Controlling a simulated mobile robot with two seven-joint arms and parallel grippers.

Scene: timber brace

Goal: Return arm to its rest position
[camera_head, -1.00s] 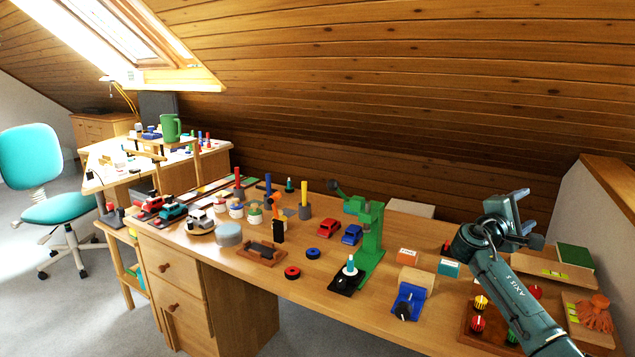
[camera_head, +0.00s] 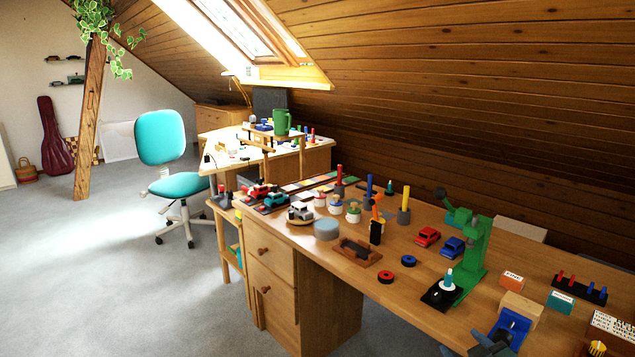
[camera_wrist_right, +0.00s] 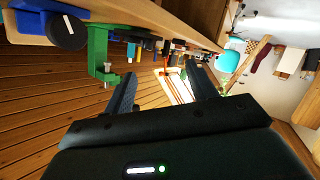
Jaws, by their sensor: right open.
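My right gripper (camera_head: 474,347) shows only in part at the bottom edge of the head view, in front of the workbench (camera_head: 330,235). In the right wrist view its two dark fingers (camera_wrist_right: 162,85) stand apart with nothing between them. The wrist view is tilted: the underside of the workbench edge, a blue clamp-like part with a black knob (camera_wrist_right: 67,32) and a green clamp (camera_wrist_right: 98,52) are near the fingers. My left gripper is in neither view.
A green press (camera_head: 473,255), a blue vice (camera_head: 513,324) and toy cars (camera_head: 428,237) stand on the workbench. A drawer unit (camera_head: 275,285) is under it. A turquoise chair (camera_head: 172,165) stands left. The grey floor (camera_head: 80,270) is open there.

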